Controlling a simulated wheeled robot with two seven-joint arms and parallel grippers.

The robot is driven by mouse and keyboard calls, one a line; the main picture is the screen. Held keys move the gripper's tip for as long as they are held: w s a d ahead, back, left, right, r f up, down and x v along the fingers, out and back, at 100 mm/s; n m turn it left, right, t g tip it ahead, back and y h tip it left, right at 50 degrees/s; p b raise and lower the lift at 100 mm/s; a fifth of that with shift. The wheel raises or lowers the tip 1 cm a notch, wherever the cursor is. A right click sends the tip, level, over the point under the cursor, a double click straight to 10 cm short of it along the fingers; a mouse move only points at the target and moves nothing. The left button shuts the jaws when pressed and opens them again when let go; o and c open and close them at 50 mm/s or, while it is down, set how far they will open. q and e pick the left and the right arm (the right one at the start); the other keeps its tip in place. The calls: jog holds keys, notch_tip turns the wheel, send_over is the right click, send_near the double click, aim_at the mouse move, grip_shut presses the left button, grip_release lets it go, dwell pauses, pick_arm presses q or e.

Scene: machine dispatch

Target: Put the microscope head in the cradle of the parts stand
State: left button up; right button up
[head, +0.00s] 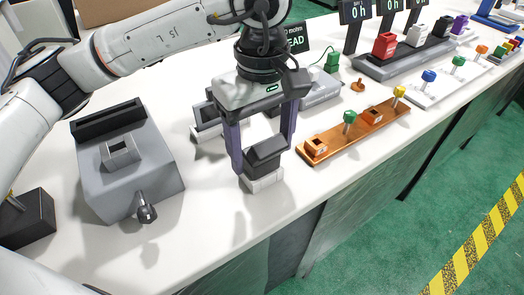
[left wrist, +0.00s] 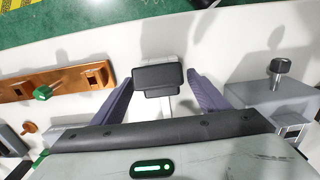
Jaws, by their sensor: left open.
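A dark grey block on a white base (head: 262,182), which looks like the microscope head (head: 265,155), stands on the white table near its front edge. In the left wrist view the dark block (left wrist: 158,78) shows between my fingers. My left gripper (head: 264,156) points down with its purple fingers on either side of the block. It is open, with gaps visible beside the block in the left wrist view. Which piece is the parts stand I cannot tell for sure. A small white stand with a dark top (head: 208,122) is partly hidden behind my gripper. My right gripper is not in view.
A grey box with a square socket and knob (head: 130,175) stands at the left. A copper-coloured bar with knobs (head: 350,138) lies right of my gripper. Trays with coloured parts (head: 440,85) and displays stand at the back right.

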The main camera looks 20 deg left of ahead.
pick_arm(q)
notch_tip(320, 180, up, 8)
jog(key=shift+r, duration=0.25)
dwell(0.4)
